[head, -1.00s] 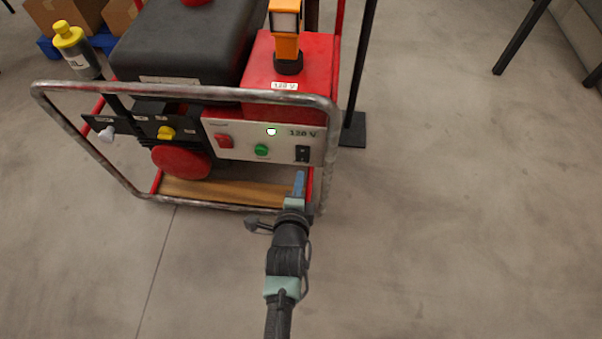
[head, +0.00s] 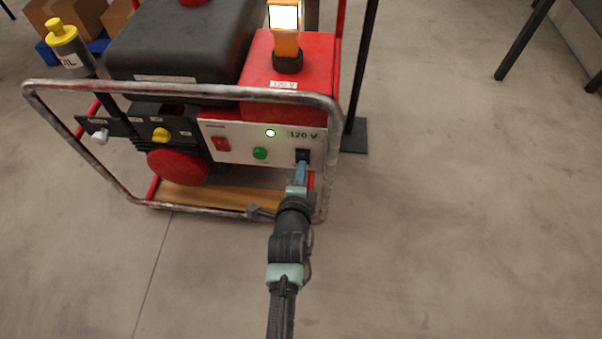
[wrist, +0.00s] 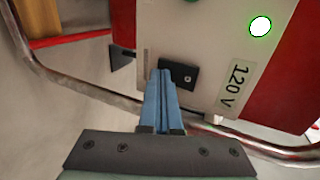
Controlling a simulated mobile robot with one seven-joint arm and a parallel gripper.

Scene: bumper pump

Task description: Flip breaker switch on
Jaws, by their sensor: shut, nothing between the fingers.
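The breaker switch (head: 303,154) is a small black rocker on the generator's pale front panel (head: 232,150), below the 120 V label. My gripper (head: 301,166) is shut and empty, with its blue fingertips at the breaker's lower edge. In the wrist view the fingers (wrist: 160,75) are together and overlap the near side of the black breaker (wrist: 182,74); contact looks likely. The rocker's tilt is too small to tell. The round indicator (head: 270,132) glows white with a green rim, and the orange work lamp (head: 285,18) on top is lit.
A grey tubular frame (head: 180,90) surrounds the generator, and my arm reaches past its lower bar. A red switch (head: 221,143), green button (head: 260,153) and yellow knob (head: 161,135) sit to the left.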

